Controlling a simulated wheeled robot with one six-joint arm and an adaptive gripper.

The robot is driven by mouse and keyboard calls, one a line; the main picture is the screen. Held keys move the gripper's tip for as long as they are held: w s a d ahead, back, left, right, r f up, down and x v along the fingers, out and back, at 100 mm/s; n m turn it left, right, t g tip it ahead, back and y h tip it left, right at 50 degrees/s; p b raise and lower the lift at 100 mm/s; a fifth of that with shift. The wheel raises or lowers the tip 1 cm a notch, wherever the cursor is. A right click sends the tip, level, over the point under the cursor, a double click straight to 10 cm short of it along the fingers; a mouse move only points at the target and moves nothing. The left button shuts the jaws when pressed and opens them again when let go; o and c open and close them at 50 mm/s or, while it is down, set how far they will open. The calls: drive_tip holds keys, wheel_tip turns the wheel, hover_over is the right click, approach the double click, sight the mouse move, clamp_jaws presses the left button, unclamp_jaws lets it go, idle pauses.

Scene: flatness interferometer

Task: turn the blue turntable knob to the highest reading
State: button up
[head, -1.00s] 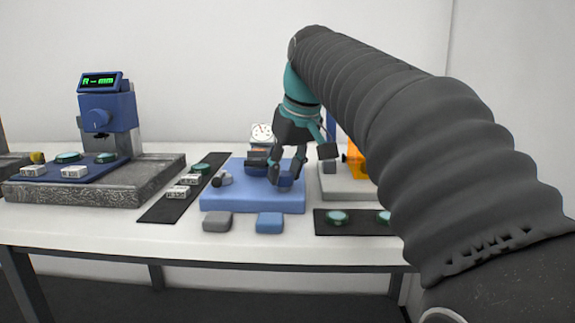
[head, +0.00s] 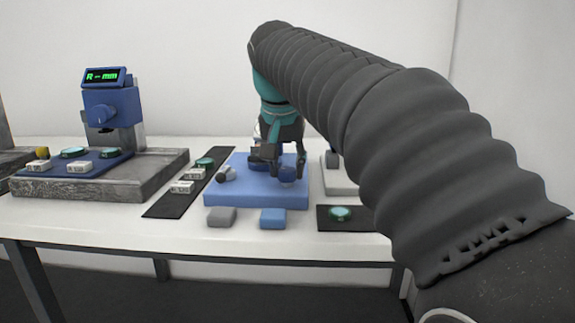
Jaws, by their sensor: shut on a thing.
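The blue turntable knob (head: 288,174) is a small round knob at the right of a blue base block (head: 256,196). My gripper (head: 284,168) points down at it, with its dark fingers on either side. It is shut on the knob, though the fingers partly hide the contact. A blue instrument (head: 108,103) stands at the left with a small display (head: 107,77). Its green text looks like "R -- mm", with no number that I can read.
A dark strip (head: 168,208) holding small white blocks lies left of the blue base. A grey pad (head: 221,217) and a blue pad (head: 272,218) lie in front. A dark mat (head: 365,219) with a teal disc (head: 340,213) is at the right, partly behind my arm.

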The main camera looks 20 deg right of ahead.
drive_tip(key=shift+f, duration=0.1)
idle(0.4)
drive_tip(key=o, duration=1.1)
drive_tip(key=shift+o, duration=0.2)
drive_tip(key=v, duration=1.2)
